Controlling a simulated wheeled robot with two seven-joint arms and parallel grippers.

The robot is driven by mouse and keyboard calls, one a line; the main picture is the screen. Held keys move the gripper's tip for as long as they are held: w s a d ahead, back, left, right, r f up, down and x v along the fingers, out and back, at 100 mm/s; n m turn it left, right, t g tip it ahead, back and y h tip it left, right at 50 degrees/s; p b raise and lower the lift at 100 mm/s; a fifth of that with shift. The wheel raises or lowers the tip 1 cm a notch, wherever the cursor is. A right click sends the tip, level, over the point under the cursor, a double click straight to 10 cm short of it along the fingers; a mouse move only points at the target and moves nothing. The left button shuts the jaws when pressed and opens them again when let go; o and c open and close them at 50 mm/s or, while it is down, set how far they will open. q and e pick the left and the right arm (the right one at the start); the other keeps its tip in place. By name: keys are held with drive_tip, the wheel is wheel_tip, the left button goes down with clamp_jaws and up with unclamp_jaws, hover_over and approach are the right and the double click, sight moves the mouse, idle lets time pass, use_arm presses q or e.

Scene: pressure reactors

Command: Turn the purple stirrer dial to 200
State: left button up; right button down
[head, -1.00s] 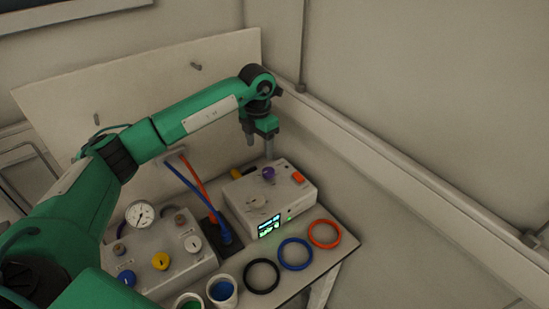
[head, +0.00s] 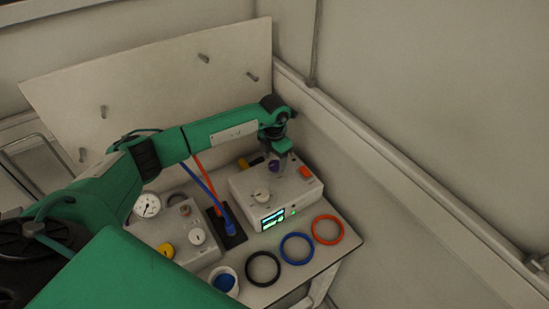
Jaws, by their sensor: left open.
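The purple stirrer dial (head: 274,166) sits on top of the white control box (head: 248,205), towards its back. My left gripper (head: 276,158) points down right at the dial, with its fingers around or just beside it. The jaws are open; whether they touch the dial cannot be told. The gripper partly hides the dial, and its setting is not readable. A lit display (head: 272,218) is on the box's front, too small to read. My right gripper is not in view.
A white knob (head: 262,195) and an orange-red switch (head: 305,172) share the box top. Black (head: 263,268), blue (head: 297,248) and orange (head: 327,230) rings lie in front. A gauge (head: 147,205) and valve box stand left. A pegged panel (head: 160,85) stands behind.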

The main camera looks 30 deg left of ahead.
use_arm(q)
drive_tip(key=shift+f, duration=0.8)
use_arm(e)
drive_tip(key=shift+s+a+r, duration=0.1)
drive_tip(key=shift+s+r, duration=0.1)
use_arm(q)
drive_tip(key=c, duration=1)
drive_tip(key=shift+o, duration=0.2)
drive_tip(key=shift+f+m+b, duration=0.15)
drive_tip(key=shift+m+b, duration=0.45)
drive_tip(key=shift+b, duration=0.35)
drive_tip(key=m+b, duration=0.7)
drive_tip(key=b, duration=0.1)
drive_tip(key=shift+m+b, duration=0.3)
drive_tip(key=shift+b, duration=0.05)
drive_tip(key=shift+m+b, duration=0.6)
drive_tip(key=shift+m, duration=0.1)
drive_tip(key=shift+w+a+m+b, duration=0.1)
drive_tip(key=shift+m+b, duration=0.55)
drive_tip(key=shift+m, duration=0.25)
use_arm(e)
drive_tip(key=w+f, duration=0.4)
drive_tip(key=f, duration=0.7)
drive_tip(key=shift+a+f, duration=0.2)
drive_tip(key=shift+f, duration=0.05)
